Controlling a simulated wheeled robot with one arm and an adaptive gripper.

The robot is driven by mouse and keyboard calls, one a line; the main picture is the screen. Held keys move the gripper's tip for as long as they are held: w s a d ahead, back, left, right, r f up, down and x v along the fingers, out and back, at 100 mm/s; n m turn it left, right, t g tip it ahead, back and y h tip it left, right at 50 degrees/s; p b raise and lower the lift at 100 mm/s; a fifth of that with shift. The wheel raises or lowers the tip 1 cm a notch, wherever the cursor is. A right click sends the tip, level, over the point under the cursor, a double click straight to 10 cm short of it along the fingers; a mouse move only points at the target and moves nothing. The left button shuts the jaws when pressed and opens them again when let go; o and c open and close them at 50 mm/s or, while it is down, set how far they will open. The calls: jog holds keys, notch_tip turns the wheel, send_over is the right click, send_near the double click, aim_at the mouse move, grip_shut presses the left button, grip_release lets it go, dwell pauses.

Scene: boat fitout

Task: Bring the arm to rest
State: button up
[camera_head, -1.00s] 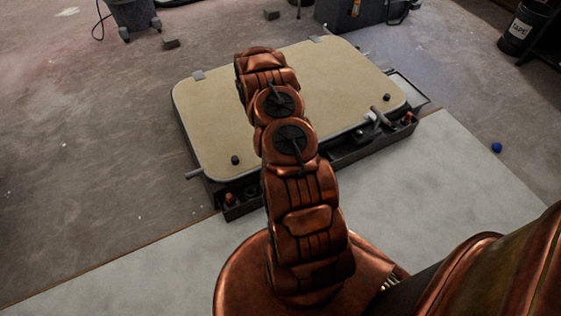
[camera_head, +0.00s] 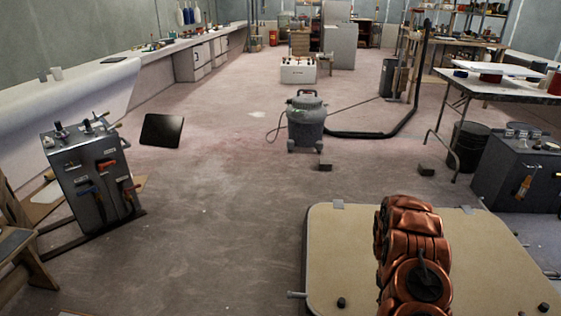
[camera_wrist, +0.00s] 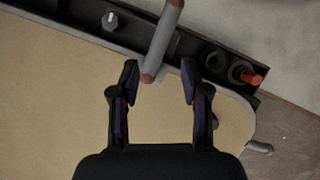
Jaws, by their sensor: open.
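My gripper is hidden in that view. In the wrist view my gripper (camera_wrist: 158,85) is open, its two dark fingers spread above the board's edge. A grey cylindrical handle with a brown end (camera_wrist: 160,45) shows between and beyond the fingertips. I cannot tell how far below the fingers it lies; nothing is seen gripped.
A dark tray (camera_wrist: 190,45) with an orange-tipped fitting (camera_wrist: 250,77) runs along the board's edge. A grey vacuum (camera_head: 306,122) stands mid-floor, a tool panel unit (camera_head: 90,175) at left, a table (camera_head: 500,85) and dark box (camera_head: 520,170) at right. Open floor lies left of the board.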

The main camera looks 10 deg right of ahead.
jog(key=s+a+r+p, duration=0.1)
jog(key=a+r+p, duration=0.4)
jog(key=r, duration=0.8)
jog(key=s+a+r+t+p, duration=0.1)
jog(key=a+r+p, duration=0.4)
jog(key=r, duration=0.9)
jog(key=s+a+r+p, duration=0.1)
jog(key=a+r+p, duration=0.2)
jog(key=a+r, duration=0.7)
jog(key=s+a+r+p, duration=0.4)
jog(key=s+r, duration=0.4)
jog(key=r, duration=0.2)
jog(key=s+a+r+t+p, duration=0.1)
jog(key=s+a+r+p, duration=0.3)
jog(key=s+r, duration=0.4)
jog(key=s+a+r+p, duration=0.4)
jog(key=s+r+p, duration=0.2)
jog(key=r, duration=0.5)
jog(key=shift+s+a+r+m+t, duration=0.2)
jog(key=shift+s+r+m+t, duration=0.2)
jog(key=shift+s, duration=0.75)
